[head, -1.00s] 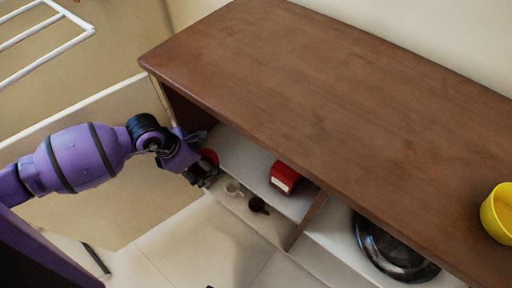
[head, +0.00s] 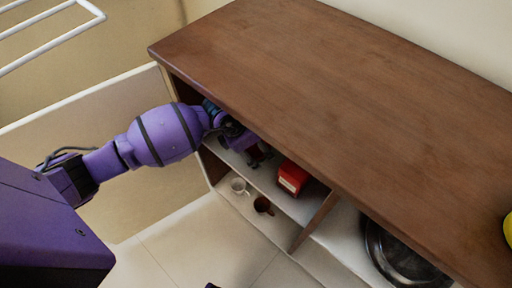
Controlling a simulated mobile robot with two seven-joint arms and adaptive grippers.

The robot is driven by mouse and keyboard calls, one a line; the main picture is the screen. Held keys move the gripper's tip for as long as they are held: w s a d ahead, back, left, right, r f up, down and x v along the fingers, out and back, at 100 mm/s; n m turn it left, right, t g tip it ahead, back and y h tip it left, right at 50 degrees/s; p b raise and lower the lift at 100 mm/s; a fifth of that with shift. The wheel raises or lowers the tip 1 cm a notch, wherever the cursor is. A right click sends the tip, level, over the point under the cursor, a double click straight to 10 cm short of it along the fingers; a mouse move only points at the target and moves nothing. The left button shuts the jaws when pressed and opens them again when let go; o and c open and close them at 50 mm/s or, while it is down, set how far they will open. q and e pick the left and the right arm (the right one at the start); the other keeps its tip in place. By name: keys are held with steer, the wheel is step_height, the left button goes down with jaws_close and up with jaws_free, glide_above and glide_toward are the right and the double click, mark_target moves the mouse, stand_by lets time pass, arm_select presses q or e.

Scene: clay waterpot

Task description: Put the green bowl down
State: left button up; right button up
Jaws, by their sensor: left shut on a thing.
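My left gripper (head: 258,157) is inside the open cabinet, above the upper shelf and under the brown top. Its arm reaches in from the left, and the cabinet top hides part of the hand. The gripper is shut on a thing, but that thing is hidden. No green bowl can be made out in the head view.
A red box (head: 292,178) stands on the shelf just right of my left gripper. A clear cup (head: 239,186) and a brown cup (head: 263,205) are lower down. A dark pan (head: 395,255) is right of the divider (head: 315,220). The brown top (head: 330,100) is largely bare.

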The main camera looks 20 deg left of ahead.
arm_select(q)
steer(key=shift+f, duration=0.1)
steer(key=shift+c, duration=0.6)
steer(key=shift+f, duration=0.15)
steer(key=o, duration=1.2)
steer(key=shift+c, duration=0.2)
steer(key=shift+o, duration=1.2)
